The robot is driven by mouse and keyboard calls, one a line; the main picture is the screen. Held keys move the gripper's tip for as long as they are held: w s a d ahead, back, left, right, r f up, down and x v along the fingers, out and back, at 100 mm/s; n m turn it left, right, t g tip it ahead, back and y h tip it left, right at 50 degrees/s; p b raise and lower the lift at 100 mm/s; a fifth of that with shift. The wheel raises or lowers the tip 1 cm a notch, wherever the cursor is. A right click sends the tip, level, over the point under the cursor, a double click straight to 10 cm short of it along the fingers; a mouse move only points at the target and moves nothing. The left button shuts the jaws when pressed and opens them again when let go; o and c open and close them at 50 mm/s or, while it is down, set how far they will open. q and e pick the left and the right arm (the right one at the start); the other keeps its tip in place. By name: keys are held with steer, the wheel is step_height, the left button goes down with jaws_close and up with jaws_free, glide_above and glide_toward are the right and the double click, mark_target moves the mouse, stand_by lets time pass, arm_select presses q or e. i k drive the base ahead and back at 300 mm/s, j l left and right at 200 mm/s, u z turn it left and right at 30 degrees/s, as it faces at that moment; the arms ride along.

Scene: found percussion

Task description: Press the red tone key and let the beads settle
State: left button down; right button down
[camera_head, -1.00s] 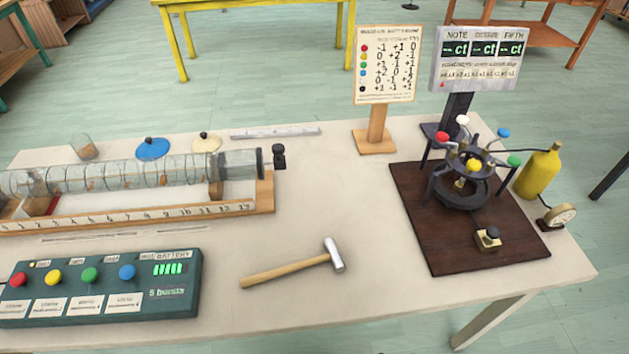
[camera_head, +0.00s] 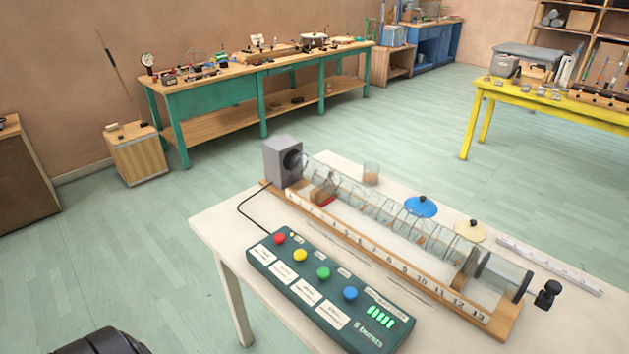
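The red tone key (camera_head: 280,239) is the leftmost round button on the dark green control box (camera_head: 268,258). Yellow (camera_head: 300,255), green (camera_head: 323,273) and blue (camera_head: 350,293) buttons follow along the box. Its green display bars (camera_head: 380,316) are lit above the text "5 bursts". The clear tube (camera_head: 385,207) lies behind the box on a wooden base with a numbered scale (camera_head: 400,268). Small brownish beads (camera_head: 424,240) show faintly inside the tube; their exact spread is too small to tell. A grey speaker box (camera_head: 283,162) stands at the tube's left end. Neither gripper is in view.
The white table's (camera_head: 215,225) left corner is bare. A black part of mine shows at lower left. Open floor lies left of the table.

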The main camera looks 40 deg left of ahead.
mark_target(279, 238)
steer(key=k+j+u, duration=0.1)
steer(key=j+u, duration=0.15)
steer(key=u, duration=0.15)
steer(key=j+u, duration=0.35)
steer(key=k+l, duration=0.05)
steer(key=l, duration=0.05)
